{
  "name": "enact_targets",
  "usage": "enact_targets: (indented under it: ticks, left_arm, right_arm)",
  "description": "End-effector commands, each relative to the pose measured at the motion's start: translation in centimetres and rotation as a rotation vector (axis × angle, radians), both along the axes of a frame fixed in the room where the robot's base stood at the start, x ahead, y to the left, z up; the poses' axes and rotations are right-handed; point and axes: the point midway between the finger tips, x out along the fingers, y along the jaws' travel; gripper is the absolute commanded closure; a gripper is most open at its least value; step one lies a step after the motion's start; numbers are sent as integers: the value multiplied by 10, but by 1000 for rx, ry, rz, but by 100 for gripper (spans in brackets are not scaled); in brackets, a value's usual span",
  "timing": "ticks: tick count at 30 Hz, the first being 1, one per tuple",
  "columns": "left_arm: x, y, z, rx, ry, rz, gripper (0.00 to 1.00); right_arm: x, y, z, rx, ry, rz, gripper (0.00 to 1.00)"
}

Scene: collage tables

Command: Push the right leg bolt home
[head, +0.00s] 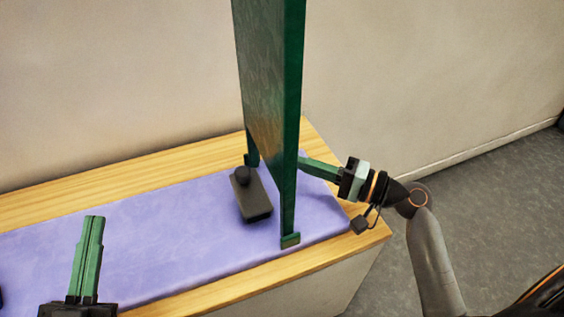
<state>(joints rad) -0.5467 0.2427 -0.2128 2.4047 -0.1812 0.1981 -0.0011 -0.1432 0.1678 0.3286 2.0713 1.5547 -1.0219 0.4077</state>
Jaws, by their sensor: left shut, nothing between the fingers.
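A tall green panel (270,85) stands upright on the purple mat. It has a near foot (290,241) and a far foot (253,160). I cannot make out a bolt on either. My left gripper (94,218) is shut and empty, with its green fingers pointing up the picture over the mat at lower left, apart from the panel. My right gripper (304,163) reaches in from the right beside the panel's right edge. The panel hides its fingertips, so I cannot tell whether they touch anything or are open.
A dark grey block (252,200) with a round black knob lies on the purple mat (160,240), just left of the panel. The mat covers a wooden table (215,303) whose right end is just beyond the panel. The mat between my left gripper and the block is clear.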

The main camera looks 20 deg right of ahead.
Motion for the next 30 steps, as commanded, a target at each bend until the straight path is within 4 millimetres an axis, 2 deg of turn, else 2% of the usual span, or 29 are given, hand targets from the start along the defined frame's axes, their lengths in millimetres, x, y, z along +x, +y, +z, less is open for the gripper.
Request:
enact_targets:
  ticks: [14,21,30]
  left_arm:
    - [-8,-2,13,-3,-67,-11,100]
    - [-13,-3,24,2,-120,-23,100]
    - [-17,-4,35,4,-158,-30,100]
  right_arm:
    - [66,64,3,2,-4,3,100]
    - [37,76,-1,1,1,1,100]
    - [28,80,-1,-1,1,1,100]
